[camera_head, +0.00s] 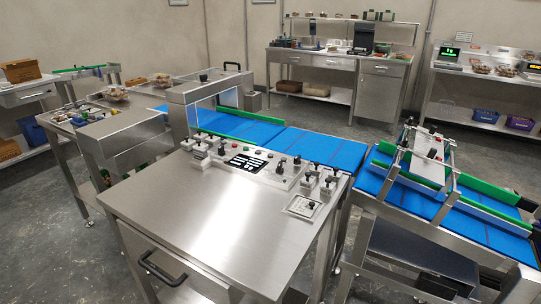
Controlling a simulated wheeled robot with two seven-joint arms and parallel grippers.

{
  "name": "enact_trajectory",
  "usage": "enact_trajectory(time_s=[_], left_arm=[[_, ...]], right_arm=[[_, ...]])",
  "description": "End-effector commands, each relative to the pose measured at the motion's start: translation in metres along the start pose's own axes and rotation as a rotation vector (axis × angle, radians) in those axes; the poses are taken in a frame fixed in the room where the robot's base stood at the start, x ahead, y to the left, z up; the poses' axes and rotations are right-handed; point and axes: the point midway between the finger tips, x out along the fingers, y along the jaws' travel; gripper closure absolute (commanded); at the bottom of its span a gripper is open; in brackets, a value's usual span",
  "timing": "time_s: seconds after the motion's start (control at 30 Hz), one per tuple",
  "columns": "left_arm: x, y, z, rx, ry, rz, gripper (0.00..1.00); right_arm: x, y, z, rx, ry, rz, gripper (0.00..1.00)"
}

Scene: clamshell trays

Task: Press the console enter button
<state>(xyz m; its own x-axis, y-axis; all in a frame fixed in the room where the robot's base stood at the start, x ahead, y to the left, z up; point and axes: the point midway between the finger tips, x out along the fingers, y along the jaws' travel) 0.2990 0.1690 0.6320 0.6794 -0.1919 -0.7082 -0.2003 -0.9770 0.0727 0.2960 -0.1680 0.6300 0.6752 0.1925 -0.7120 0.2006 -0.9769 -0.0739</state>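The console is a row of controls at the back edge of the steel table (215,225). It has a black display (246,163) with small white markings, too small to read. A few small coloured buttons, including a red button (262,152), lie around the display. Black-knobbed clamps or fixtures (200,147) stand to its left, and more of them (310,183) stand to its right. I cannot tell which button is enter. Neither of my grippers is in view.
A blue conveyor belt (285,140) runs behind the console under a steel arch (208,95). Another blue conveyor (450,205) with green rails stands at right. Workbenches line the walls. The steel table top is bare in front of the controls.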

Motion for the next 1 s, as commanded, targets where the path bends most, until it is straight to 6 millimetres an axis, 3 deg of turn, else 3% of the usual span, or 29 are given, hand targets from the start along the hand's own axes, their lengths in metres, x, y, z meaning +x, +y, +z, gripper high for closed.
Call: enact_trajectory(time_s=[0.2, 0.37, 0.4, 1.0], left_arm=[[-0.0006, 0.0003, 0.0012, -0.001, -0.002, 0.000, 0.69], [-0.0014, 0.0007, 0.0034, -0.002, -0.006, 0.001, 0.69], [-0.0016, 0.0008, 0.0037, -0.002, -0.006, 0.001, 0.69], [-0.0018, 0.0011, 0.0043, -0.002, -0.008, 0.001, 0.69]], right_arm=[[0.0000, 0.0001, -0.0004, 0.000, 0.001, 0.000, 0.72], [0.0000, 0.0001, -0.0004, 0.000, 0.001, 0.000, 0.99], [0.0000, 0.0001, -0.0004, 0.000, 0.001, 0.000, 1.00], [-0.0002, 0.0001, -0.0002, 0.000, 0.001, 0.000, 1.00]])
